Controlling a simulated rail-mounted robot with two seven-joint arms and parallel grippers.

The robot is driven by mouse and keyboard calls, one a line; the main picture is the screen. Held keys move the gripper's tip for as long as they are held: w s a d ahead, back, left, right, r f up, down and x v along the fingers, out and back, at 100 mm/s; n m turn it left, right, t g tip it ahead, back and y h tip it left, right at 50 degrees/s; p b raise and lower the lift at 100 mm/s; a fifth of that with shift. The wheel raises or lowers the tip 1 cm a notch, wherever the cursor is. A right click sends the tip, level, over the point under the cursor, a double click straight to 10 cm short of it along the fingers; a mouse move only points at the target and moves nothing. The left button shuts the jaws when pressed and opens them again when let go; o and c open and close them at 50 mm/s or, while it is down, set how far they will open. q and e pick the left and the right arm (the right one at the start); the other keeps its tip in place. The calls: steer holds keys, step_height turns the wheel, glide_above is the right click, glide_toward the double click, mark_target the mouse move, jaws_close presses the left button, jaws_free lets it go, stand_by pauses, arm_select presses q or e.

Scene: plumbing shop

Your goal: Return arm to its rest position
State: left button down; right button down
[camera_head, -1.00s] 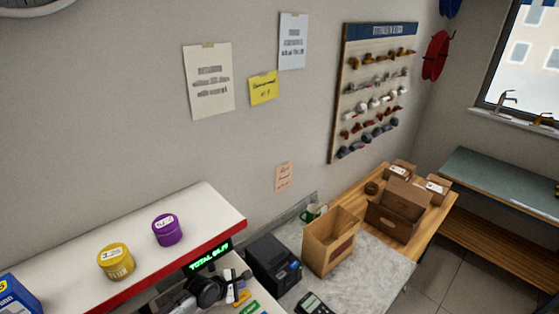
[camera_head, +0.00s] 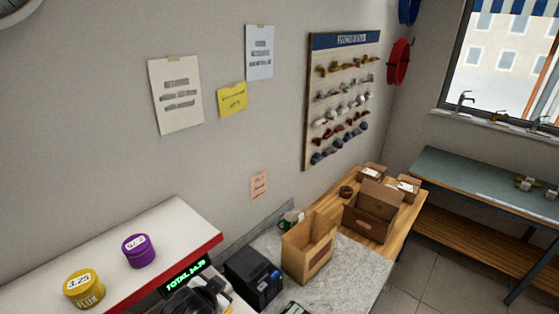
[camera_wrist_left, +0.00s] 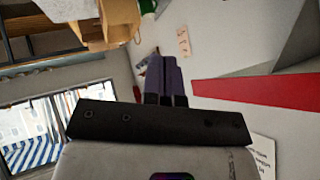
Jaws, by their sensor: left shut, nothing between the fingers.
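My left gripper (camera_wrist_left: 168,78) shows in the wrist view as dark fingers standing close together, with nothing held between them. They point toward the wall and counter area, clear of any object. In the head view, a dark part of my arm shows at the bottom edge, below the green price display (camera_head: 186,274); the fingers cannot be made out there. My right gripper is in neither view.
A white shelf with a red edge (camera_head: 170,273) holds a yellow tin (camera_head: 84,289) and a purple tin (camera_head: 138,251). A black printer (camera_head: 253,278), an open cardboard box (camera_head: 308,250) and a green mug (camera_head: 291,220) stand on the counter. A green-topped bench (camera_head: 480,180) stands right.

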arm_select(q)
steer(key=s+a+f+n, duration=0.1)
steer(key=s+a+n, duration=0.3)
steer(key=s, duration=1.1)
steer(key=s+a+f+g, duration=0.1)
steer(key=s+f+g, duration=0.1)
steer(key=s+f, duration=0.5)
steer(key=s+a+f+n+g, duration=0.1)
steer(key=s+f+g, duration=0.2)
steer(key=s+f, duration=0.5)
steer(key=s, duration=0.5)
steer(key=shift+s+a+y, duration=0.2)
steer(key=shift+a+y, duration=0.1)
steer(key=shift+y, duration=0.1)
